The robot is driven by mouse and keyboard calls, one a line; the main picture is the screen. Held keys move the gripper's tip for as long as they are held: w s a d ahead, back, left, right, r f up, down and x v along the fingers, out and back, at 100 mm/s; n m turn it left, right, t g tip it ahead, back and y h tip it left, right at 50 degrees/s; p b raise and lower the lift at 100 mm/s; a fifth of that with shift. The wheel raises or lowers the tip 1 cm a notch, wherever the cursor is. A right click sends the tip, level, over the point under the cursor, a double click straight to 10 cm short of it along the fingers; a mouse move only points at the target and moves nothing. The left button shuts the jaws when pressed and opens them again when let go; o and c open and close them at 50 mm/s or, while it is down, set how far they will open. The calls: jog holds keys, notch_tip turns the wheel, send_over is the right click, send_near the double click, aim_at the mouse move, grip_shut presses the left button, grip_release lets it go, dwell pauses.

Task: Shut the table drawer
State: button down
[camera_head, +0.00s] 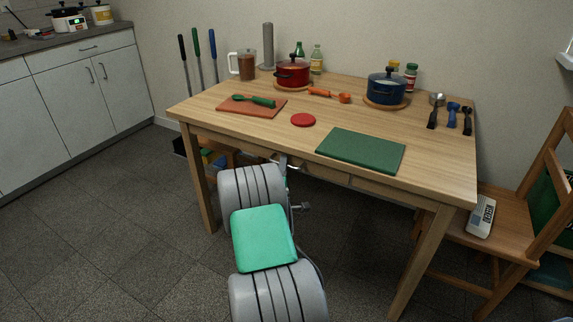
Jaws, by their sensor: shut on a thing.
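The wooden table (225,115) stands against the wall, with a drawer front (326,173) in its front apron below the top. I cannot tell from this view how far the drawer stands out. My gripper (283,163) is at the table's front edge, beside the drawer front, and small in the view. It is shut on what seems to be the drawer handle. My own grey and green arm hides most of the gripper and the grip itself.
On the tabletop are a green cutting board (361,151), a red pot (293,73), a blue pot (387,87) and several utensils. A wooden chair (508,215) stands at the right. Storage items (213,157) sit under the table's left side. The tiled floor at left is clear.

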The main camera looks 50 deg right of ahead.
jog(key=c, duration=1.5)
grip_release()
jog(key=shift+d, duration=0.1)
jog(key=b+v, duration=0.2)
jog(key=v, duration=0.6)
